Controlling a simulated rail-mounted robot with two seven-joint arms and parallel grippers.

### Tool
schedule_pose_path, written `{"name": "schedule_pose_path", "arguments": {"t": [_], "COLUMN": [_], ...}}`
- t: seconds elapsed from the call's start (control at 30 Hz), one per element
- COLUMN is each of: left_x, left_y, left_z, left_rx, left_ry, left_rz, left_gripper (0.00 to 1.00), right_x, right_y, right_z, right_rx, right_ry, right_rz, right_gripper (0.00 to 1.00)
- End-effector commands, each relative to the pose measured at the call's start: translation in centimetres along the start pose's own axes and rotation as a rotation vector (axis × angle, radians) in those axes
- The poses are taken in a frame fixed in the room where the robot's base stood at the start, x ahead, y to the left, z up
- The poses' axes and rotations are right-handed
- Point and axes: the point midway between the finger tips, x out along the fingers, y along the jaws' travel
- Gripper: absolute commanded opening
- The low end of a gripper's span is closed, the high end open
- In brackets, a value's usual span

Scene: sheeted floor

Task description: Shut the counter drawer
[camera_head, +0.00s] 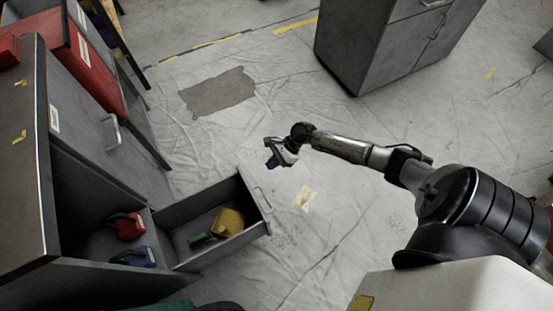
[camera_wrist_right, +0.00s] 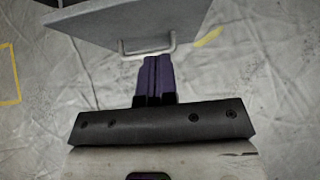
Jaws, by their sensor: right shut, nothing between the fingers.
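The counter drawer (camera_head: 254,199) is pulled out of the grey counter (camera_head: 100,268) on the left, toward the middle of the floor. A yellow item (camera_head: 229,221) and a green item (camera_head: 201,239) lie inside it. My right gripper (camera_head: 272,161) is shut and empty, beyond the drawer's far front corner in the head view. In the right wrist view, the shut purple fingers (camera_wrist_right: 156,75) point toward the drawer front (camera_wrist_right: 130,25) and its bar handle (camera_wrist_right: 148,48). Whether they touch it I cannot tell. My left gripper is not in view.
A red power-tool-like item (camera_head: 126,226) and a blue one (camera_head: 134,257) sit in the counter's open compartment. A red case (camera_head: 82,62) stands at upper left. A grey cabinet (camera_head: 365,50) stands at the back.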

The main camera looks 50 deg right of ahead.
Motion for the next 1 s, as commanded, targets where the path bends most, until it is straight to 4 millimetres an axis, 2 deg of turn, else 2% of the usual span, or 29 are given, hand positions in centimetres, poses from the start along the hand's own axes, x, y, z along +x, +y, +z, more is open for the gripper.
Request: {"name": "schedule_pose_path", "arguments": {"t": [0.03,0.2,0.4,0.63,1.0], "left_x": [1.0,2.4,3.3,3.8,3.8], "left_y": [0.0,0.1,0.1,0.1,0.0], "left_z": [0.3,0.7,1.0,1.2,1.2], "left_rx": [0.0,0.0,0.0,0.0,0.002], "left_ry": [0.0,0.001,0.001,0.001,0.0], "left_rz": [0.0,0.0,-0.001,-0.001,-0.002], "left_gripper": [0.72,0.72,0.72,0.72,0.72], "right_x": [1.5,4.4,6.3,7.3,7.4], "right_y": [0.0,0.0,0.0,0.0,0.0], "right_z": [-0.3,-0.2,1.4,2.5,2.7], "right_rx": [0.0,0.001,0.0,0.0,0.002], "right_ry": [-0.004,-0.004,-0.004,-0.002,-0.001], "right_rz": [0.0,-0.001,-0.002,-0.002,-0.002], "right_gripper": [0.0,0.0,0.0,0.0,0.0]}}
